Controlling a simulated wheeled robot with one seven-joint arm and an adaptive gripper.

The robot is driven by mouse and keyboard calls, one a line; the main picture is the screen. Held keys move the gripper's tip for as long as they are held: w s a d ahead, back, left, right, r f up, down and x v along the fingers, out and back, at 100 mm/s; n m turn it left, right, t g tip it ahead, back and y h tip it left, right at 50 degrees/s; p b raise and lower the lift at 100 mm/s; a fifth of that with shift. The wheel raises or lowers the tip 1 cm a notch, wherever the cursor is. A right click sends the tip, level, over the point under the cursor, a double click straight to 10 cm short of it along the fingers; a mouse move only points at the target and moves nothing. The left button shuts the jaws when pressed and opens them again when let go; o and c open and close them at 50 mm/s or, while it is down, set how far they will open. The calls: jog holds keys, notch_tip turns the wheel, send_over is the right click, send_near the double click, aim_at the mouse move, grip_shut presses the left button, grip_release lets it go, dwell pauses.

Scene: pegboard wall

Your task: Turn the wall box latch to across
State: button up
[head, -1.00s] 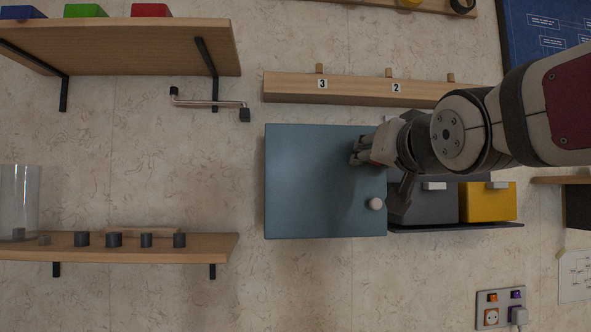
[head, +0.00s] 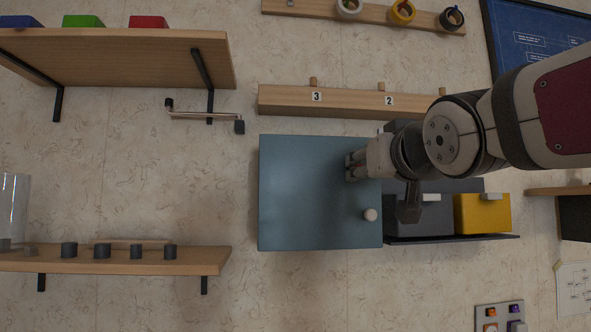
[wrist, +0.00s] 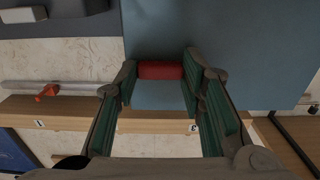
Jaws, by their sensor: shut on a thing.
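The wall box (head: 305,205) is a blue-grey box on the wall in the head view, with a round pale knob (head: 370,215) low on its right side. It also fills the upper right of the wrist view (wrist: 270,45). My gripper (head: 354,167) is at the box's upper right front. In the wrist view my gripper (wrist: 160,80) has its two fingers on either side of a red latch piece (wrist: 160,71) and is shut on it. The latch is mostly hidden by the fingers in the head view, and I cannot tell its exact angle.
A wooden rail (head: 350,103) with pegs and number tags runs just above the box. A dark grey bin and a yellow bin (head: 482,215) stand right of the box, partly behind my arm. Shelves (head: 120,260) are at left. The wall below the box is clear.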

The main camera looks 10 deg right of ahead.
jog(key=o, duration=1.1)
jog(key=shift+o, duration=0.2)
jog(key=s, duration=1.2)
